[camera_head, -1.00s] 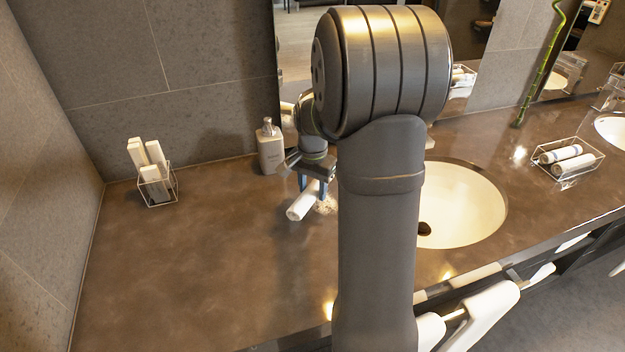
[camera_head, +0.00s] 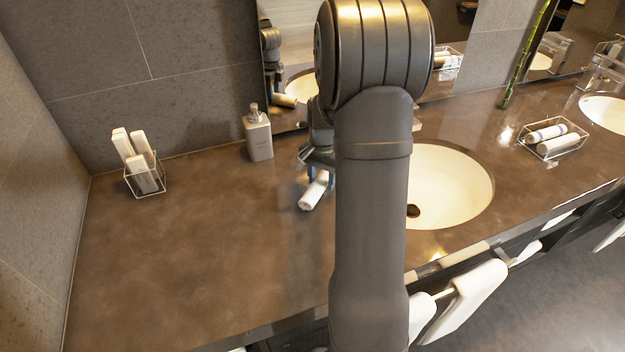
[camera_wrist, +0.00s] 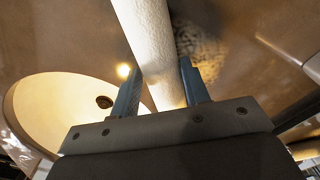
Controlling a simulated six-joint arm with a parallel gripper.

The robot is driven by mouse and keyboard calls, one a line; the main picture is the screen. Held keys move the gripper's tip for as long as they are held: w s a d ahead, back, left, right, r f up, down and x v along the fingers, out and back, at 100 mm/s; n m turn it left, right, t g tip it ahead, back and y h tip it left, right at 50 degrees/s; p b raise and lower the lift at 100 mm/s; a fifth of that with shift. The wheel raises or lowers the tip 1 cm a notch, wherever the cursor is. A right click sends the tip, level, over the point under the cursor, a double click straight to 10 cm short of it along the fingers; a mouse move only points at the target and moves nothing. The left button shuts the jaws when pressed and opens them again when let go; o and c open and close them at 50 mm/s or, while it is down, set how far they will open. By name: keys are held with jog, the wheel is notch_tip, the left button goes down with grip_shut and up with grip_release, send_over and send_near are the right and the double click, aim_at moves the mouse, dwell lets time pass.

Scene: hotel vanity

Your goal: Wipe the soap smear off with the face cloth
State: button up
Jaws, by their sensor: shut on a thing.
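The face cloth (camera_head: 313,191) is a white roll, held tilted at the counter just left of the round sink. My gripper (camera_head: 318,168) is shut on it. In the wrist view the cloth (camera_wrist: 148,40) runs between the two blue fingers of my gripper (camera_wrist: 160,90). The soap smear (camera_wrist: 203,52) is a pale speckled patch on the brown counter, right beside the cloth in the wrist view. In the head view the smear is hidden behind the cloth and my arm. Whether the cloth touches the counter is hard to tell.
A soap dispenser (camera_head: 258,136) stands behind the cloth against the mirror wall. A wire holder with white rolls (camera_head: 145,172) is at the left. The sink (camera_head: 455,190) is at the right, with a wire tray (camera_head: 553,138) beyond it. The front-left counter is clear.

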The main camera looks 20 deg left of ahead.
aim_at(321, 171)
jog(key=shift+w+d, duration=0.45)
jog(key=shift+w, duration=0.15)
jog(key=shift+w+a, duration=0.5)
jog(key=shift+a, duration=0.15)
jog(key=shift+s+a, duration=2.4)
jog(key=shift+s, duration=0.15)
jog(key=shift+w+a, duration=0.55)
jog(key=shift+w+d, duration=2.35)
jog(key=shift+w, duration=0.05)
jog(key=shift+w+d, duration=0.1)
jog(key=shift+w, duration=0.15)
jog(key=shift+w+a, duration=0.55)
jog(key=shift+a, duration=0.1)
jog(key=shift+s+a, duration=0.55)
jog(key=shift+s, duration=0.15)
jog(key=shift+s+a, duration=1.85)
jog(key=shift+s, duration=0.05)
notch_tip(321, 171, up, 8)
